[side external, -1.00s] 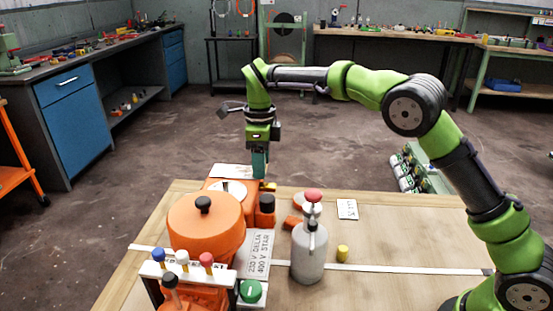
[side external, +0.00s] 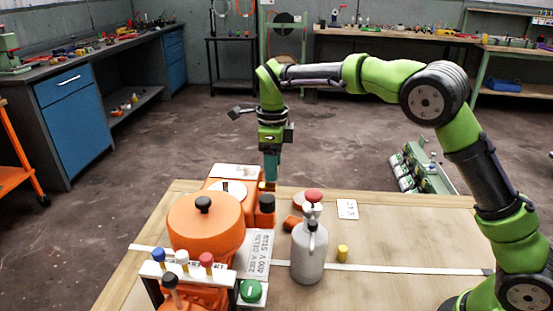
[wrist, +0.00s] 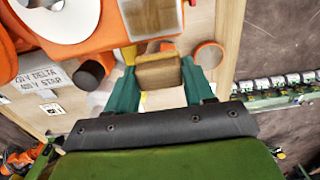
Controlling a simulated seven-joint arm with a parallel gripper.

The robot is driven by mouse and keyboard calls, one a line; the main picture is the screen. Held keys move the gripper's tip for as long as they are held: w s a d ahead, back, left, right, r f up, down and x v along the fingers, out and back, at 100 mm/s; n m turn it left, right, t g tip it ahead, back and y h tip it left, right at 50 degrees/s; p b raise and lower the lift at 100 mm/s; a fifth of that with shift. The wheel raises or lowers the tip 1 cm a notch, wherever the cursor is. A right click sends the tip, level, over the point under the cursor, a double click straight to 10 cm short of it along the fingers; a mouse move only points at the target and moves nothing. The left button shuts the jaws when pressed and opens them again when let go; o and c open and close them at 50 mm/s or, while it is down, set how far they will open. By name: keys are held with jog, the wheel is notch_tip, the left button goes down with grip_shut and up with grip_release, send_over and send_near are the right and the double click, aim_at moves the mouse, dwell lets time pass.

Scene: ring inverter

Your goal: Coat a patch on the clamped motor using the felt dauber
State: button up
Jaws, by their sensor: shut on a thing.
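My gripper (side external: 271,168) points down at the far end of the orange motor (side external: 216,184). In the wrist view its teal fingers (wrist: 159,70) are shut on a tan block, which looks like the felt dauber (wrist: 158,73). In the side view only a small brown and yellow bit of the dauber (side external: 267,187) shows below the fingers. The motor also shows at the top of the wrist view (wrist: 110,38), with a white disc and a brown, textured patch (wrist: 150,16) just beyond the held block. I cannot tell whether the block touches the motor.
A grey bottle with a red top (side external: 309,254) and a yellow cylinder (side external: 342,253) stand right of the motor. A black-topped post (side external: 265,205) is close to my gripper. A rack with coloured knobs (side external: 190,270) is in front. The bench's right side is mostly clear.

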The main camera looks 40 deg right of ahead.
aim_at(237, 172)
jog(key=shift+w+a, duration=0.75)
jog(key=shift+a, duration=0.05)
jog(key=shift+w+a, duration=0.2)
jog(key=shift+a, duration=0.05)
jog(key=c, duration=0.3)
jog(key=shift+w+a, duration=0.25)
jog(key=shift+a, duration=0.05)
grip_shut()
jog(key=shift+w+a, duration=0.95)
jog(key=shift+a, duration=0.2)
jog(key=shift+w+a+r, duration=0.1)
jog(key=shift+w+a, duration=0.55)
jog(key=shift+w, duration=0.25)
jog(key=shift+s+d, duration=3.35)
jog(key=shift+d, duration=0.05)
jog(key=shift+r, duration=2.9)
